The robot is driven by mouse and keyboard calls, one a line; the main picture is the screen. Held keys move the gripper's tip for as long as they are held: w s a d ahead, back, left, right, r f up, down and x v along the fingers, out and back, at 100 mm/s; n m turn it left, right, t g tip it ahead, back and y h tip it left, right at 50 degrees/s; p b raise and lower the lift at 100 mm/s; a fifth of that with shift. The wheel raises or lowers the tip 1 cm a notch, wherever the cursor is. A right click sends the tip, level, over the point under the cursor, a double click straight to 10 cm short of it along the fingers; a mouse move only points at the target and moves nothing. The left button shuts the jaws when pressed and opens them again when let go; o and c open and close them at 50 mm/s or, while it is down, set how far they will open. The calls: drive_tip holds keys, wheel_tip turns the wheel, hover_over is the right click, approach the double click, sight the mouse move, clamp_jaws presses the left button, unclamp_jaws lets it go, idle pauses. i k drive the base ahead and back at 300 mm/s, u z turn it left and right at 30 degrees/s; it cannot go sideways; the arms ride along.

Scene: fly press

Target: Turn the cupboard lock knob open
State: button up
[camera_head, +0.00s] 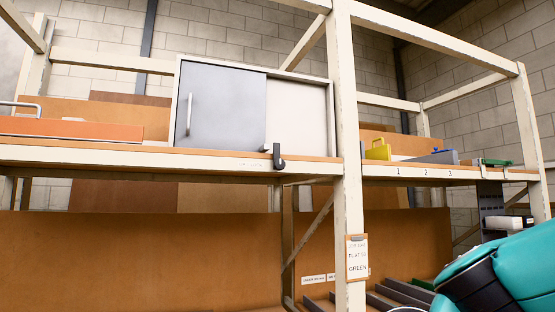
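A cupboard (330,115) with a pale frame stands on the upper shelf, left of the rack's front post. Its grey sliding door (228,108) covers the left part and has an upright bar handle (189,114). The right part shows a pale panel. A small black knob-like piece (278,158) with a downward-hanging end sits at the shelf's front edge, below the door's right edge. I cannot tell for sure that it is the lock knob, or how it is turned. My teal arm shows at the lower right, well away from the cupboard. My gripper is out of view.
The rack post (346,150) stands between my arm and the cupboard, with a clipboard (357,257) on it. A numbered shelf (430,171) at right holds a yellow-handled item (378,150). An orange drawer (70,129) lies left of the cupboard.

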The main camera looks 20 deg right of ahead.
sight(279, 164)
drive_tip(key=k, duration=0.55)
drive_tip(key=z, duration=0.55)
drive_tip(key=i, duration=1.15)
drive_tip(key=u, duration=0.55)
